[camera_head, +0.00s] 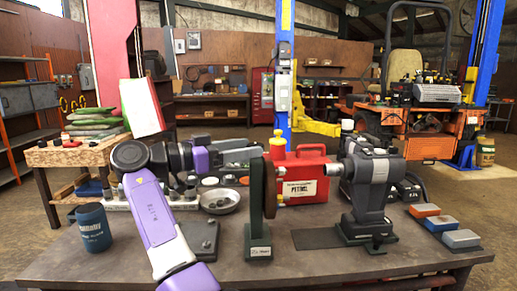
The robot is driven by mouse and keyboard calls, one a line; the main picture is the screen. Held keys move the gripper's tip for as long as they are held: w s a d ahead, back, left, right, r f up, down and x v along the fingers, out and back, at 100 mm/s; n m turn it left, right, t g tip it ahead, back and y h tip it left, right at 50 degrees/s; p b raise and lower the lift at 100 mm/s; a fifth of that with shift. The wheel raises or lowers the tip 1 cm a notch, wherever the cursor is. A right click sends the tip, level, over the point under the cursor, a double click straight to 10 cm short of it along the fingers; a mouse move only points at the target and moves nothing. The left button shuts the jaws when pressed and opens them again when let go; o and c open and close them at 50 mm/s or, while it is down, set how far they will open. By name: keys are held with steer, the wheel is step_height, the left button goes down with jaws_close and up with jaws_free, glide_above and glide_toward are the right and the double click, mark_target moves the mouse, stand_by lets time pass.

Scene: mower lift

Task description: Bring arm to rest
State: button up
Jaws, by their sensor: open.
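My arm, purple and white with black joints, rises from the bottom of the head view, bends at the left and reaches right over the workbench (300,262). My gripper (258,150) is at its end, above the bench and just left of the red fuel can (305,170). The gripper is small in the view and its fingers are hard to make out. It is open, and I see nothing held in it.
A dark upright stand (258,205), a grey bench machine (370,185), a round metal tray (220,201) and a blue tin (94,228) stand on the bench. Coloured blocks (442,223) lie at the right. An orange mower (425,115) is behind. The bench's front right is clear.

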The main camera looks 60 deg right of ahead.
steer(key=shift+v, duration=0.9)
